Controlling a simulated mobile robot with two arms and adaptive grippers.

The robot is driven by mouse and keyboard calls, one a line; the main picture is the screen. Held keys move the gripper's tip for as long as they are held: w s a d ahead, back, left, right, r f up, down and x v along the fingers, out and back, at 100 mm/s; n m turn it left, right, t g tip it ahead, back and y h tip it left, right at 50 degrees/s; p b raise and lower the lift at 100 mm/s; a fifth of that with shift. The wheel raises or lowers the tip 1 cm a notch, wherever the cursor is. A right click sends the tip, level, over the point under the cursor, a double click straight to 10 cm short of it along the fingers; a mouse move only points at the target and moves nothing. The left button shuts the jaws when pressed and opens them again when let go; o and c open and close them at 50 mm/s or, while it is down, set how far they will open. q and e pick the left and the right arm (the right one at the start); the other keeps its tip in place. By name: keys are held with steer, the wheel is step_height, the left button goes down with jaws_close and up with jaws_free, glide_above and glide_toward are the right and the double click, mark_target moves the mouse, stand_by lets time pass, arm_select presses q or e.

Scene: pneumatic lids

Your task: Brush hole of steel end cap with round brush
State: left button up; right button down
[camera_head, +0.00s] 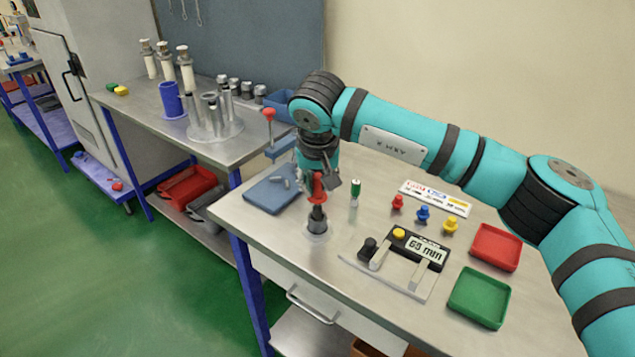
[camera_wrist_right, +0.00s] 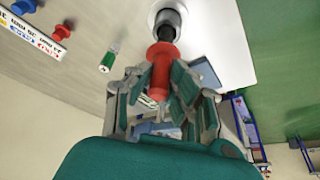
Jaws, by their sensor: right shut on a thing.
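My right gripper (camera_head: 318,181) is shut on a round brush with a red handle (camera_head: 318,190) and a dark lower part (camera_head: 317,213). The brush points down, nearly upright, over the steel end cap (camera_head: 317,227), which stands near the front left of the workbench. In the right wrist view, my gripper's fingers (camera_wrist_right: 165,78) close around the red handle (camera_wrist_right: 160,55), and the dark part (camera_wrist_right: 165,30) reaches the end cap (camera_wrist_right: 167,12). The brush tip is at the cap's top; I cannot tell how deep it sits in the hole. My left gripper is not in view.
A green-topped tool (camera_head: 355,190) stands just right of the brush. A gauge reading 65 mm (camera_head: 425,253), small colored knobs (camera_head: 423,213), a red tray (camera_head: 496,247) and a green tray (camera_head: 479,297) lie further right. A blue tray (camera_head: 268,194) is behind left.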

steer(key=shift+r, duration=0.25)
steer(key=shift+f+b, duration=0.75)
steer(key=shift+f, duration=0.3)
steer(key=shift+r+p, duration=0.65)
steer(key=shift+r, duration=0.45)
steer(key=shift+f+b, duration=0.8)
steer(key=shift+f, duration=0.3)
steer(key=shift+r+p, duration=0.65)
steer(key=shift+r, duration=0.4)
